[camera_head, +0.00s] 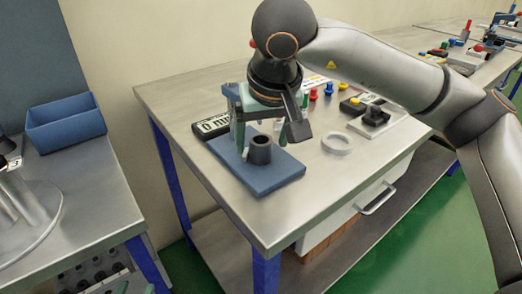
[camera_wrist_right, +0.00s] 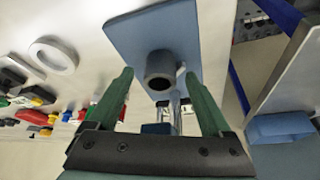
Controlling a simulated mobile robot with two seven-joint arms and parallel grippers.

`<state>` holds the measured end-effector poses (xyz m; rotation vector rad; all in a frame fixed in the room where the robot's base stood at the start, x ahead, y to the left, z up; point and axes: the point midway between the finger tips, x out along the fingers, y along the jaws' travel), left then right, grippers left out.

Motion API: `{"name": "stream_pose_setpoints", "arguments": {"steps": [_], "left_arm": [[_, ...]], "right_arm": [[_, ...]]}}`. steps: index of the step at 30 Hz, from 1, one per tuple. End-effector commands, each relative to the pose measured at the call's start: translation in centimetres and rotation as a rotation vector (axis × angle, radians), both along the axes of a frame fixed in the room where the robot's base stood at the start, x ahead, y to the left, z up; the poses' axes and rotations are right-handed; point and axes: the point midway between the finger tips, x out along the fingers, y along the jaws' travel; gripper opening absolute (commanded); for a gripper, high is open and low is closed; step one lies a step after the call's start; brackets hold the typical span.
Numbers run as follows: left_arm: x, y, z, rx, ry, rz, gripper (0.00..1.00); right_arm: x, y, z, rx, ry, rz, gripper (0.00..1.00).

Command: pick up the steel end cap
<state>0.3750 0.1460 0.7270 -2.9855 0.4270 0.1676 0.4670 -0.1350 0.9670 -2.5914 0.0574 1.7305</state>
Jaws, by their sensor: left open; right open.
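My right gripper (camera_head: 262,140) points down over the blue plate (camera_head: 285,178) at the front left of the steel bench. Its two green fingers are apart. A dark grey hollow cylinder (camera_head: 260,150) stands upright on the plate, below and between the fingertips. In the right wrist view the open fingers (camera_wrist_right: 158,74) frame this cylinder (camera_wrist_right: 160,68), with no contact visible. Shiny steel posts (camera_wrist_right: 176,108) show beyond it, partly hidden by the gripper. I cannot tell for certain which part is the steel end cap. My left gripper is not in view.
A pale ring (camera_head: 337,143) lies on the bench right of the plate. Coloured small parts and a black fixture (camera_head: 376,116) stand further right. A blue bin (camera_head: 65,122) sits on the left bench. The bench front is clear.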

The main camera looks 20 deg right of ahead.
Motion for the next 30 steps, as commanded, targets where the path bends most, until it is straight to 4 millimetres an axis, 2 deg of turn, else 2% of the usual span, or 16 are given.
{"name": "stream_pose_setpoints", "arguments": {"steps": [2,5,24,30], "left_arm": [[0.0,0.01,0.0,0.0,0.001,0.0,0.5],[0.0,0.01,-0.02,0.0,0.001,0.0,0.5],[-0.01,0.02,-0.07,0.001,0.003,0.0,0.5],[-0.02,0.03,-0.1,0.001,0.004,0.0,0.5]], "right_arm": [[0.0,-0.01,0.01,0.0,0.0,0.0,0.83],[0.0,-0.01,0.02,0.0,0.0,0.0,0.73],[-0.01,0.0,0.05,0.0,0.0,0.0,0.01],[-0.01,0.0,0.06,0.0,0.0,0.0,0.0]]}}
